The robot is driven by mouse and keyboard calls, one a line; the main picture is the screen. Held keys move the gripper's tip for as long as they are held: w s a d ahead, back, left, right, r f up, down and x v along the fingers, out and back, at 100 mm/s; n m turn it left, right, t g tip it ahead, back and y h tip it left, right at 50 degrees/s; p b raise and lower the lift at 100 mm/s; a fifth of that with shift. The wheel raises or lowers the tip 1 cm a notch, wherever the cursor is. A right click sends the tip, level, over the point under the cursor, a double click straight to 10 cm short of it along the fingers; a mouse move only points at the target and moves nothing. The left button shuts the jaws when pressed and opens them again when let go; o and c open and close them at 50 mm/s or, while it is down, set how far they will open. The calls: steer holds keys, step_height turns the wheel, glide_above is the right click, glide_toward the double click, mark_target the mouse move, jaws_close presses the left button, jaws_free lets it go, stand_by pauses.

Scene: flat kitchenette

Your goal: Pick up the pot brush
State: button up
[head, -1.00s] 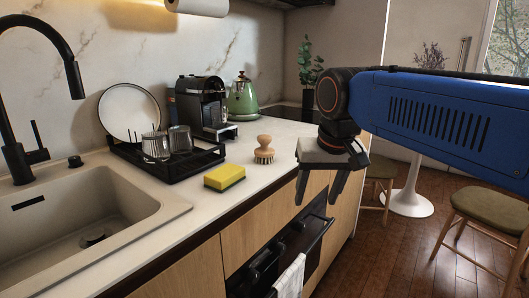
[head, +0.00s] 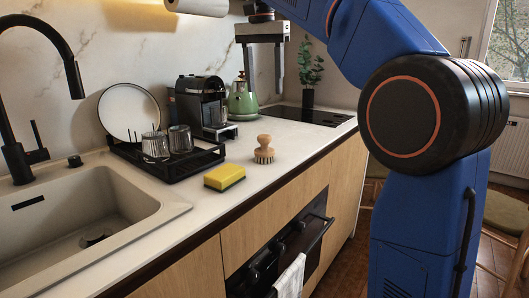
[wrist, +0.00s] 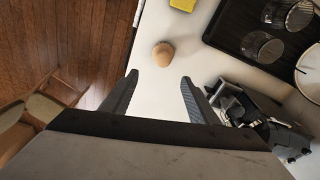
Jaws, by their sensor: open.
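The pot brush (head: 264,150) stands upright on the countertop, with a round wooden knob on top and bristles below. In the wrist view its wooden knob (wrist: 163,53) shows from above, beyond the fingertips and roughly midway between them. My gripper (head: 263,88) is open and empty, pointing down high above the counter. In the wrist view my gripper (wrist: 158,84) shows its two dark fingers spread wide. The brush is apart from both fingers.
A yellow sponge (head: 224,177) lies left of the brush. A black dish rack (head: 168,164) with glasses and a plate, a coffee machine (head: 203,103) and a green kettle (head: 243,101) stand behind. The counter's front edge is close to the brush.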

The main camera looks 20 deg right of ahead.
mark_target(264, 136)
steer(key=f, duration=0.5)
steer(key=w+f, duration=0.1)
steer(key=f, duration=0.5)
steer(key=w+f, duration=0.1)
steer(key=f, duration=0.4)
steer(key=shift+w+d+f, duration=0.15)
steer(key=shift+d+f, duration=0.15)
steer(key=shift+d, duration=0.05)
steer(key=c, duration=1.2)
steer(key=shift+r, duration=0.1)
steer(key=shift+c, duration=0.2)
step_height(264, 136, up, 10)
steer(key=shift+f, duration=0.1)
steer(key=o, duration=0.4)
steer(key=shift+c, duration=0.9)
